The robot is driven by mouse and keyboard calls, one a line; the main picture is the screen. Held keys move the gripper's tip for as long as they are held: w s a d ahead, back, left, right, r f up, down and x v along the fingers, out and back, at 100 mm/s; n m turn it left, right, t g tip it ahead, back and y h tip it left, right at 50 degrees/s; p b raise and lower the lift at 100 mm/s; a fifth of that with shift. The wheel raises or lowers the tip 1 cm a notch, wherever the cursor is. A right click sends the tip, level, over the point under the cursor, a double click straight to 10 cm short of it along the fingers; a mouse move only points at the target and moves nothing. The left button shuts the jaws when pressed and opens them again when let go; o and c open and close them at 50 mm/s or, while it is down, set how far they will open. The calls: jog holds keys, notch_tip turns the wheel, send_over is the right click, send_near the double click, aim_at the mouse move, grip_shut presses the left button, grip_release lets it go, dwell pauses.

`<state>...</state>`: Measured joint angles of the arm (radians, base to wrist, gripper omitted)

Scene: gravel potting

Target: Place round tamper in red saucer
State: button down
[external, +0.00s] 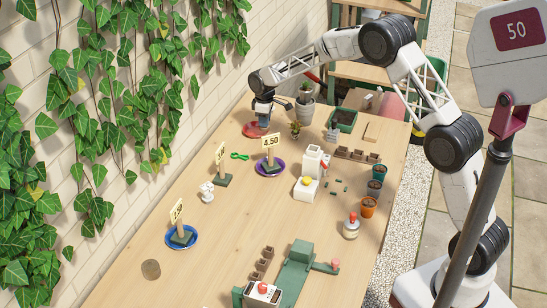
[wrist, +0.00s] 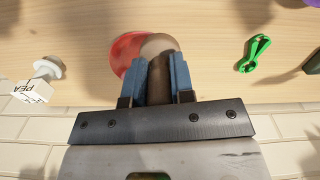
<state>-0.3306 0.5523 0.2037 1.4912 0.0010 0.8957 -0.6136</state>
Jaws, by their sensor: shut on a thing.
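The red saucer (external: 250,131) lies on the table near the wall, at the far end in the external view. It also shows in the wrist view (wrist: 122,52). My gripper (external: 264,107) is above it, fingers pointing down. In the wrist view my gripper's blue fingers (wrist: 160,78) are shut on the dark handle of the round tamper (wrist: 160,45). The tamper's pale round head overlaps the saucer's right part in that view. Whether the head touches the saucer is unclear. My fingers hide part of the handle.
A white block marked PEA (wrist: 35,90) lies left of the saucer in the wrist view, with green clips (wrist: 254,53) to the right. A purple saucer (external: 258,172) holds a price sign. The brick wall is close.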

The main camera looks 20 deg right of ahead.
jog(key=shift+w+a+f, duration=0.1)
jog(key=shift+w+a, duration=0.2)
jog(key=shift+w, duration=0.55)
jog(key=shift+w+a+f, duration=0.1)
jog(key=shift+w+a, duration=0.15)
jog(key=shift+w, duration=0.55)
jog(key=shift+w+a, duration=0.3)
jog(key=shift+w, duration=0.55)
jog(key=shift+f, duration=1.75)
jog(key=shift+f, duration=0.1)
jog(key=c, duration=1)
grip_release()
jog(key=shift+f, duration=0.1)
notch_tip(320, 180, up, 12)
jog(key=shift+r, duration=0.2)
